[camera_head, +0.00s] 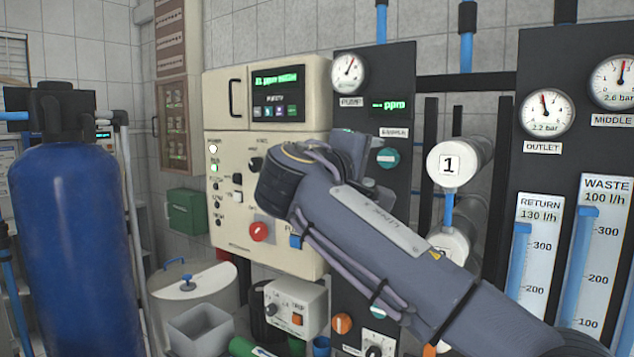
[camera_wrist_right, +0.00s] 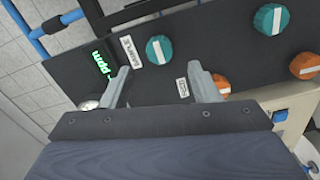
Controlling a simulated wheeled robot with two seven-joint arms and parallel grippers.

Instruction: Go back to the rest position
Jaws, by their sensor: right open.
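My right arm (camera_head: 390,235) reaches in from the lower right in the head view, in front of the control cabinet and the dark gauge panel. Its wrist bends back toward the panel, and the fingers are mostly hidden behind the arm. In the right wrist view my right gripper (camera_wrist_right: 160,84) is open, with its two grey fingers apart and nothing between them. Beyond the fingers is the dark panel, with a teal knob (camera_wrist_right: 160,49) near the gap and an orange knob (camera_wrist_right: 221,86) by the right finger. My left gripper is not in view.
A cream control cabinet (camera_head: 225,180) with a red knob (camera_head: 259,231) stands behind the arm. A blue tank (camera_head: 68,240) stands at the left. White cylinders (camera_head: 462,163) and gauge panels are at the right. A grey bin (camera_head: 200,330) and a small control box (camera_head: 300,305) are low in front.

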